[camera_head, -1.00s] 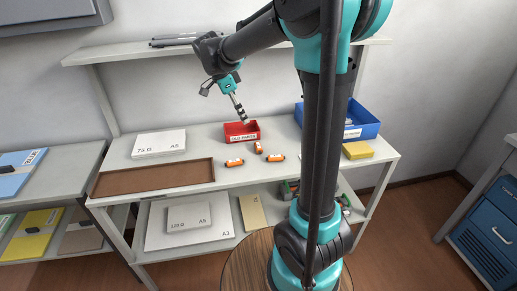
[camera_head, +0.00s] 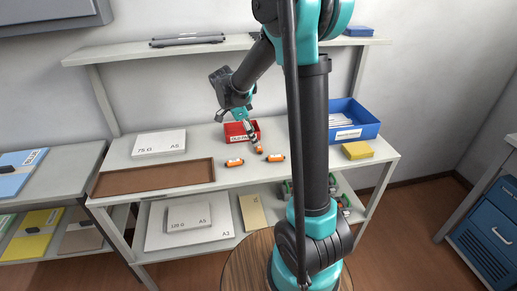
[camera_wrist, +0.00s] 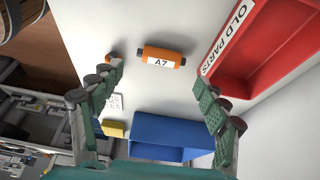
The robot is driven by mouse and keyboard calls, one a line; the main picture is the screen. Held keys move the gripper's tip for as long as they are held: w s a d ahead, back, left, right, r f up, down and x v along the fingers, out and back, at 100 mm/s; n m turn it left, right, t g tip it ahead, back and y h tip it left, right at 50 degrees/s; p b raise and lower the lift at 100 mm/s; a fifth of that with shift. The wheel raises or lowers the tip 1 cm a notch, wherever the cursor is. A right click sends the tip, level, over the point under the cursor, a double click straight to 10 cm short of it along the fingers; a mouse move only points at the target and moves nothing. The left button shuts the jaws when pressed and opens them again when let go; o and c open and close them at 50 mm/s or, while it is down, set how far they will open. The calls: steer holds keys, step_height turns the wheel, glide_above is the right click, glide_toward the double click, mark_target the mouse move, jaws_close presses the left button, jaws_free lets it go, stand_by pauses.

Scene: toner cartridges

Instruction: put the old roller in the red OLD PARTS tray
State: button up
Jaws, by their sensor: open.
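Several orange rollers with black ends and white labels lie on the white tabletop. One roller (camera_head: 259,149) is just below my gripper (camera_head: 253,138); the others are a left roller (camera_head: 234,162) and a right roller (camera_head: 276,157). In the wrist view a roller labelled A7 (camera_wrist: 160,58) lies ahead of the open, empty jaws (camera_wrist: 157,76). I cannot tell which roller is old. The red OLD PARTS tray (camera_head: 255,126) is close behind the gripper, which partly hides it; its visible inside looks empty.
A blue bin (camera_head: 368,127) with pale items stands at the back right, with a yellow box (camera_head: 357,151) before it. A brown tray (camera_head: 153,178) and a white box (camera_head: 159,144) are on the left. A shelf (camera_head: 125,52) runs above the table.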

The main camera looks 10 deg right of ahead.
mark_target(259, 148)
steer(key=x, duration=0.5)
steer(key=shift+w+f, duration=0.1)
steer(key=c, duration=0.9)
